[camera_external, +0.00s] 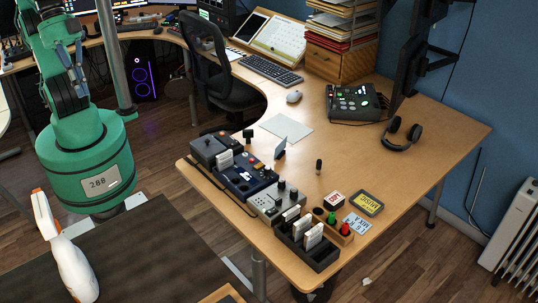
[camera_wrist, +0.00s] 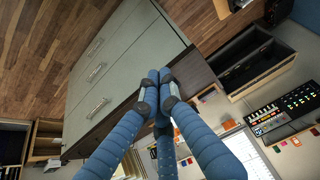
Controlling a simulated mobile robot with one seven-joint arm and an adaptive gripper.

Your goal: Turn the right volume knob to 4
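Several control boxes stand in a row along the near edge of the wooden desk in the external view. They include a grey box (camera_external: 207,151), a dark blue box (camera_external: 243,176) and a light grey box with dark knobs (camera_external: 276,203). A black console with lit buttons (camera_external: 355,103) stands farther back. The right volume knob and its number marks are too small to make out. My gripper (camera_external: 72,70) is at the upper left, far from these boxes. In the wrist view its blue fingers (camera_wrist: 158,88) come together at the tips, with nothing visible between them.
A black tray of cards (camera_external: 308,240), headphones (camera_external: 402,134) and a mouse (camera_external: 294,97) are on the desk. An office chair (camera_external: 220,75) stands in the desk's inner curve. The desk's right side is mostly clear.

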